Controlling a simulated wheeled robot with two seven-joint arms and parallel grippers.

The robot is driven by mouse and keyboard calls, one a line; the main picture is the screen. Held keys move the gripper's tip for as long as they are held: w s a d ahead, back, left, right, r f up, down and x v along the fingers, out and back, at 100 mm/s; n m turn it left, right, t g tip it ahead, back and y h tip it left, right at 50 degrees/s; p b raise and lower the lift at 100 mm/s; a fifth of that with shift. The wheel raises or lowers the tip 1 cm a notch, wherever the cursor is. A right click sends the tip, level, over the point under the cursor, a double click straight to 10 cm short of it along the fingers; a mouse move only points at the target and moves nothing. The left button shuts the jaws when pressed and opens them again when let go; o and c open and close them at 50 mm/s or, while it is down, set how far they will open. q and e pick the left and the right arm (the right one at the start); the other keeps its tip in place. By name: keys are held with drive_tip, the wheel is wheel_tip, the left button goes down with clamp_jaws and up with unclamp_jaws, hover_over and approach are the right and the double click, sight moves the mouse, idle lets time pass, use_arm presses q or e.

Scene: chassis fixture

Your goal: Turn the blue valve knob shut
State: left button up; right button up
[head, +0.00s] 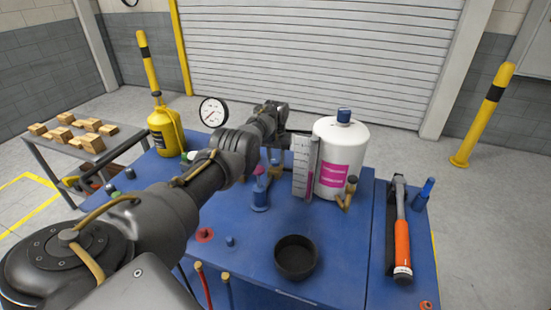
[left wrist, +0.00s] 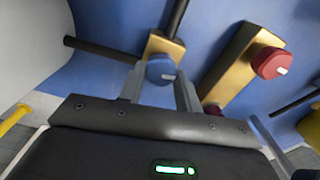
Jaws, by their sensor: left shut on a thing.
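The blue valve knob (left wrist: 161,69) sits on a brass valve body (left wrist: 168,47) with dark pipes, in the left wrist view. A small white mark shows on its face. My left gripper (left wrist: 159,84) is shut on the blue knob, with one finger on each side of it. In the head view my left arm reaches across the blue bench to its far side, and the knob is hidden there behind my arm and wrist. My right gripper is not in view.
A red knob (left wrist: 270,62) on a brass block is right of the blue one. A white tank (head: 342,145), a gauge (head: 213,112), a black bowl (head: 296,257) and an orange-handled hammer (head: 402,240) are on or over the blue bench (head: 345,265). A yellow bottle (head: 164,132) stands left.

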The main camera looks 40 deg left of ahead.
use_arm(q)
drive_tip(key=shift+m, duration=1)
drive_tip(key=o, duration=1)
drive_tip(key=shift+c, duration=0.2)
